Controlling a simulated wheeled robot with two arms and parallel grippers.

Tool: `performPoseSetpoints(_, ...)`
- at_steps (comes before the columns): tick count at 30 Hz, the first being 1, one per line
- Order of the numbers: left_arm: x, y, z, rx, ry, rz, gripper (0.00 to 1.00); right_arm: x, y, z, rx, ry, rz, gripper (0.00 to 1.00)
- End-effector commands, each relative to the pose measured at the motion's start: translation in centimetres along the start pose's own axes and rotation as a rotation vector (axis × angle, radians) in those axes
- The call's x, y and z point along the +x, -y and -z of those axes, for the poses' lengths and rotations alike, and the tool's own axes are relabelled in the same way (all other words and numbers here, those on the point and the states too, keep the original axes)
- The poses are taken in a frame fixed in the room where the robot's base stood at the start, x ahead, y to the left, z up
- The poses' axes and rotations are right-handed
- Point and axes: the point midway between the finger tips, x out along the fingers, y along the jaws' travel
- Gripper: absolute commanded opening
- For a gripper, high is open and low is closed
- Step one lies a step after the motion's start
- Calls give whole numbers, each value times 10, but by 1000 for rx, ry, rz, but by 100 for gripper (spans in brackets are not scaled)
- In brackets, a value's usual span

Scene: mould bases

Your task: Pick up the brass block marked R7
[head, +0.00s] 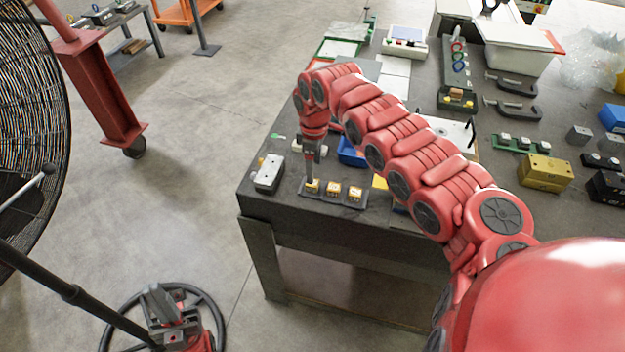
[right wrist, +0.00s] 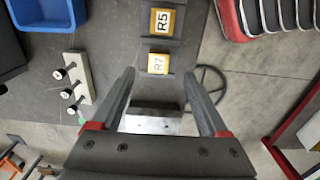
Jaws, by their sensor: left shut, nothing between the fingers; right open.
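The brass block marked R7 (right wrist: 158,63) sits in a dark tray (right wrist: 155,92), its label readable in the right wrist view. It is the leftmost of three yellow blocks in the head view (head: 312,186). The block marked R5 (right wrist: 162,20) is beside it in the row. My right gripper (head: 311,172) is open above R7. In the right wrist view its fingertips (right wrist: 160,76) are on either side of R7, apart from it in the picture; the height gap is hard to judge. My left gripper (head: 157,296) is low at the bottom left, shut and empty, away from the table.
A silver block (head: 269,173) lies left of the tray, near the table corner. A pale strip with dark knobs (right wrist: 76,77) and a blue bin (head: 351,152) stand behind the row. A large fan (head: 30,110) stands on the floor at left.

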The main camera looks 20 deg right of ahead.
Motion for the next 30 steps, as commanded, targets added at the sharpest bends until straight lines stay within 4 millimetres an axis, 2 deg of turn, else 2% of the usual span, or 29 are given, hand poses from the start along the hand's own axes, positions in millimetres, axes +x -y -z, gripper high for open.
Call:
performPoseSetpoints(7, 15, 1, 2, 0, 0, 0, 0, 17, 2, 2, -2, 1, 3, 78)
performPoseSetpoints(11, 30, 2, 5, 0, 0, 0, 0, 37, 2, 5, -3, 1, 4, 78)
performPoseSetpoints(15, 32, 2, 5, 0, 0, 0, 0, 56, -1, 5, 0, -4, -2, 78)
performPoseSetpoints(23, 31, 2, 5, 0, 0, 0, 0, 61, -2, 4, 1, -3, -5, 78)
performPoseSetpoints(30, 31, 2, 5, 0, 0, 0, 0, 61, -2, 4, 1, -3, -4, 36)
